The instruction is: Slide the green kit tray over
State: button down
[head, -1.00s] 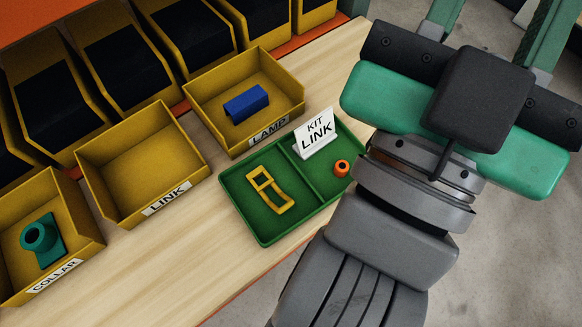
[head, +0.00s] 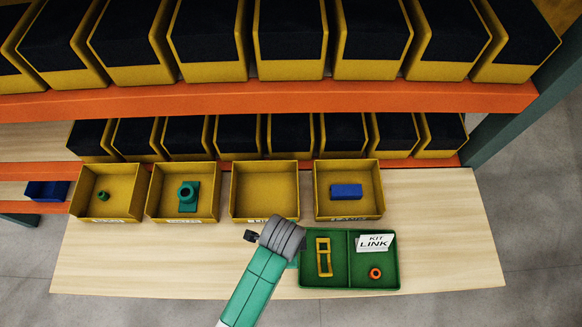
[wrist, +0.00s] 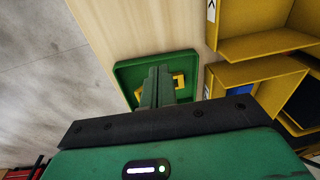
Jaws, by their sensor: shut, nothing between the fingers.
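The green kit tray (head: 340,282) lies on the bench in front of the lamp bin. Its left compartment holds a yellow link frame (head: 324,257). Its right compartment holds an orange ring (head: 375,273) and a white "KIT LINK" card (head: 375,242). My gripper is at the tray's left side in the head view, its fingers mostly hidden by my wrist. In the wrist view the closed fingers of my gripper (wrist: 158,74) are empty and point towards the tray (wrist: 126,70), overlapping it and partly covering the yellow frame. I cannot tell whether they touch the tray.
Behind the tray stand yellow bins: the lamp bin (head: 350,212) with a blue block (head: 346,191), an empty link bin (head: 265,190), the collar bin (head: 183,213) and another at left. Bare bench (head: 450,235) lies right of the tray. An orange shelf (head: 300,96) runs behind.

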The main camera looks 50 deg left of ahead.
jog(key=shift+g, duration=0.6)
jog(key=s+f, duration=0.1)
jog(key=f, duration=0.2)
jog(key=s+f, duration=0.1)
jog(key=f, duration=0.3)
jog(key=s+f+b, duration=0.1)
jog(key=f, duration=0.3)
jog(key=shift+s, duration=0.15)
jog(key=shift+w+d+r, duration=0.1)
jog(key=shift+w+d, duration=0.3)
jog(key=shift+w, duration=0.2)
jog(key=shift+w+d+r, duration=0.1)
jog(key=shift+w+d, duration=0.3)
jog(key=shift+w, duration=0.2)
jog(key=shift+w+d+p, duration=0.3)
jog(key=shift+w, duration=0.1)
